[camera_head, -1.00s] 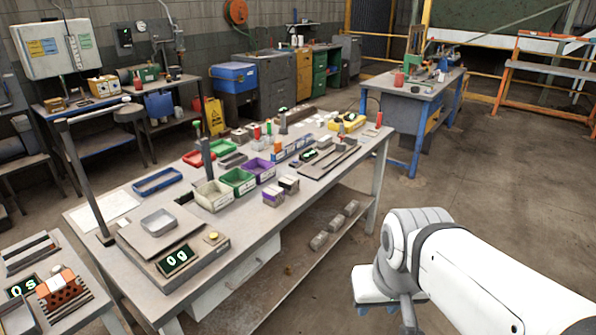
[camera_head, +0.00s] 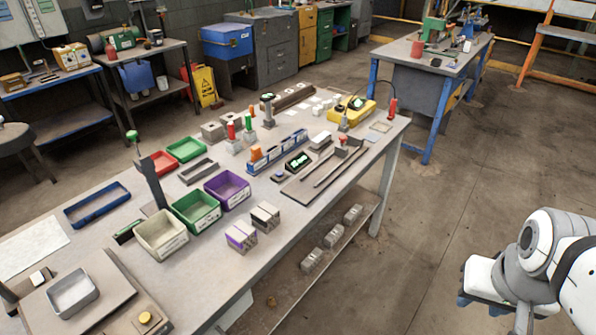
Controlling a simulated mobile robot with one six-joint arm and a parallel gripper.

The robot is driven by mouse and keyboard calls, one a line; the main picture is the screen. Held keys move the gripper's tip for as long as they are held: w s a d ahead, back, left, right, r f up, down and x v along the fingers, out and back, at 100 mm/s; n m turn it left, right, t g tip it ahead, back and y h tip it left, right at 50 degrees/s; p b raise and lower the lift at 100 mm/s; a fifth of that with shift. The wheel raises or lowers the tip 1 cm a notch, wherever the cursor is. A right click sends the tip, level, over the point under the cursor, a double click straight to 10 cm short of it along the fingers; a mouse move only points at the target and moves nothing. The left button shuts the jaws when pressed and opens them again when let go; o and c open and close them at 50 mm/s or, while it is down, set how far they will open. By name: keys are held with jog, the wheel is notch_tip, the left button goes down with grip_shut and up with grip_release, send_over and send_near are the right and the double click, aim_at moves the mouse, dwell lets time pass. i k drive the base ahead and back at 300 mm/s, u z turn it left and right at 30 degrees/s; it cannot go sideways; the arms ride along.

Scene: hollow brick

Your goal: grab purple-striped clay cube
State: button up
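The purple-striped clay cube (camera_head: 241,236) sits near the front edge of the workbench (camera_head: 290,212), in front of the purple and green bins. It is grey-white with purple bands on its sides. A similar cube with dark stripes (camera_head: 265,216) stands close behind it to the right. My gripper (camera_head: 492,285) is at the lower right, off the bench and over the floor, well apart from the cubes. Its fingers are hidden or cut off, so I cannot see whether it is open.
A cream bin (camera_head: 160,234), green bin (camera_head: 196,209) and purple bin (camera_head: 228,189) stand just behind the cubes. A scale with a metal tray (camera_head: 72,293) is at the left. Hollow bricks (camera_head: 332,236) lie on the lower shelf. The floor right of the bench is clear.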

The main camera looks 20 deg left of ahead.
aim_at(241, 237)
jog(key=u, duration=0.55)
jog(key=i, duration=1.05)
jog(key=u, duration=0.85)
